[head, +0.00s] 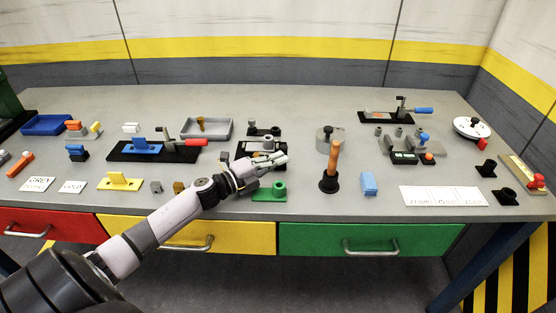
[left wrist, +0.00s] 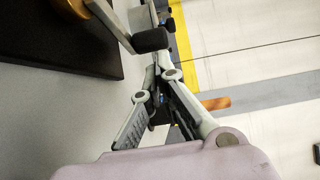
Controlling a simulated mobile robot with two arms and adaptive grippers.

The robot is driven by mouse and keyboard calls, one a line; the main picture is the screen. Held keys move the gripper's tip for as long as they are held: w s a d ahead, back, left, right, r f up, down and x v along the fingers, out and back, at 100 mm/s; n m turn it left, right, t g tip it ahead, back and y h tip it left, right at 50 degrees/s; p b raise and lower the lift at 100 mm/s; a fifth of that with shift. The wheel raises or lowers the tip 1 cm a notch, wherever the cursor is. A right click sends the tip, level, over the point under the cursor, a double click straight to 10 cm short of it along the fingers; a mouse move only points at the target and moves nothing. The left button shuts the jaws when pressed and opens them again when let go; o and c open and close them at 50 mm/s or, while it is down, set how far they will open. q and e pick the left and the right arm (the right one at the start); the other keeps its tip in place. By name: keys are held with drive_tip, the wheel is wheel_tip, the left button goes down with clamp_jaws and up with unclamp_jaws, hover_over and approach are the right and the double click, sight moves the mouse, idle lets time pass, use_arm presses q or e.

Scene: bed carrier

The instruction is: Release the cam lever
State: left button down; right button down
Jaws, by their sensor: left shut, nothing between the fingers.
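My left gripper (head: 284,160) is shut and empty over the front middle of the bench. It is beside a fixture with a black base plate (head: 243,150) and a pale metal part, which the gripper partly covers. In the left wrist view a black plate (left wrist: 60,35) fills the upper left. A lever-like bar with a black rounded knob (left wrist: 151,40) reaches out past its edge, close to the gripper's fingers (left wrist: 158,95). This looks like the cam lever, but I cannot tell whether a finger touches the knob. My right gripper is in neither view.
A green block (head: 270,193) sits just in front of the gripper. An orange-handled tool (head: 334,160) stands upright to the right. Bare bench shows at the back middle.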

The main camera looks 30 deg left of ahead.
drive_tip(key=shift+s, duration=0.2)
use_arm(q)
drive_tip(key=shift+w+r+n+t+y+p, duration=0.15)
drive_tip(key=shift+w+n+t+y+p, duration=0.2)
drive_tip(key=shift+w+y, duration=0.25)
drive_tip(key=shift+w+a, duration=0.15)
drive_tip(key=shift+w, duration=0.2)
drive_tip(key=shift+s, duration=0.1)
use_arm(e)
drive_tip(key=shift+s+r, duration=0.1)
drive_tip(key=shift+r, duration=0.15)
use_arm(q)
drive_tip(key=shift+r, duration=0.1)
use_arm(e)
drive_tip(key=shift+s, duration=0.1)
